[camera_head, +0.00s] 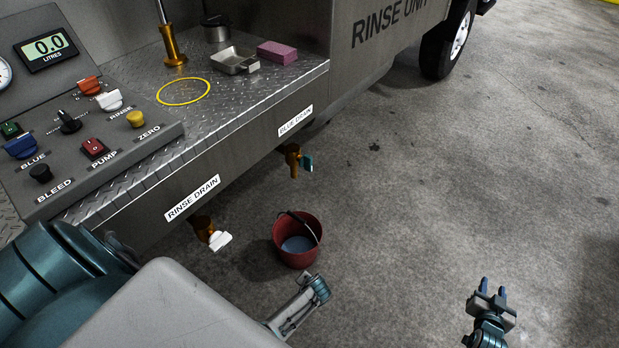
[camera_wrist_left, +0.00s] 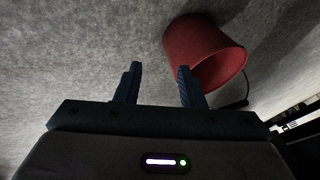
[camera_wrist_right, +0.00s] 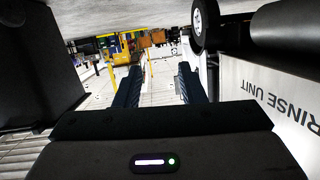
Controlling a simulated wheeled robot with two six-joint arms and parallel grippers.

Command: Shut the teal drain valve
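The teal drain valve (camera_head: 307,163) has a small teal handle on a brass tap, below the BLUE DRAIN label on the side of the metal deck. The handle sits at the tap's right side; I cannot tell its exact turn. My right gripper (camera_head: 493,291) is open and empty, low at the right over the floor, well apart from the valve. It also shows open in the right wrist view (camera_wrist_right: 160,72). My left gripper (camera_wrist_left: 159,72) is open and empty in the left wrist view, pointing near the red bucket. In the head view its fingers are not clearly visible.
A red bucket (camera_head: 286,249) with bluish liquid stands on the floor below the drains. A white-handled valve (camera_head: 219,240) hangs under the RINSE DRAIN label. A control panel (camera_head: 110,170) is at left. A pink block (camera_head: 277,52) and metal tray (camera_head: 232,62) lie on the deck. Floor at right is clear.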

